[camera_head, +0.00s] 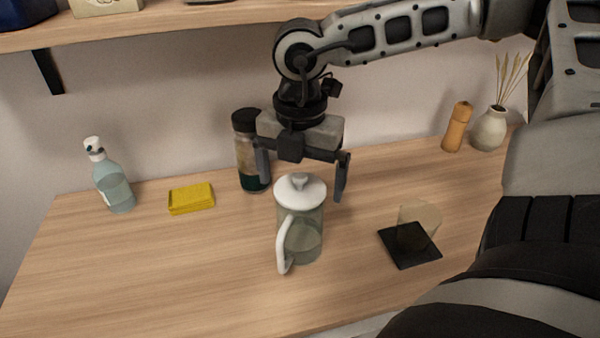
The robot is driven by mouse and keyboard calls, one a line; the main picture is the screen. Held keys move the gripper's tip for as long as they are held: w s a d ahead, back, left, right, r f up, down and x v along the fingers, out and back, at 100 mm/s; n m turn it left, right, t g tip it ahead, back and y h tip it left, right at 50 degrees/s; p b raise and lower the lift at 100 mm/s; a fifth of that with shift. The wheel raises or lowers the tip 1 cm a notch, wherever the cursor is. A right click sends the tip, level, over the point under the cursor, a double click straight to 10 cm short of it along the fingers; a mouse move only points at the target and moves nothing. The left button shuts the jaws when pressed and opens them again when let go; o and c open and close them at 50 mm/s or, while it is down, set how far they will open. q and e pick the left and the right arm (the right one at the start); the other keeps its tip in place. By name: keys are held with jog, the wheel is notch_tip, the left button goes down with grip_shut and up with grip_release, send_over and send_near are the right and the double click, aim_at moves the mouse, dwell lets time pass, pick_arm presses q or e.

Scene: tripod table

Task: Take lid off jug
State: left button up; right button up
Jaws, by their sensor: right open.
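The jug (305,238) is clear with a white handle on its left side and stands upright on the wooden counter. Its white lid (300,190) sits on top, with a small knob in the middle. My right gripper (302,182) points down over the jug. Its fingers are apart, one to the left of the lid and one to the right and behind it in the picture. Nothing is held between them. Whether either finger touches the lid, I cannot tell. My left gripper is not in view.
Behind the jug, a dark-capped bottle (248,160) stands close to my gripper's left finger. A yellow sponge (191,198) and soap bottle (113,184) are left. A glass (425,216) on a black coaster (408,257) is right. The counter's front left (150,275) is clear.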

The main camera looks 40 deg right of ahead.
jog(key=c, duration=1.1)
jog(key=shift+o, duration=0.2)
jog(key=shift+r, duration=0.15)
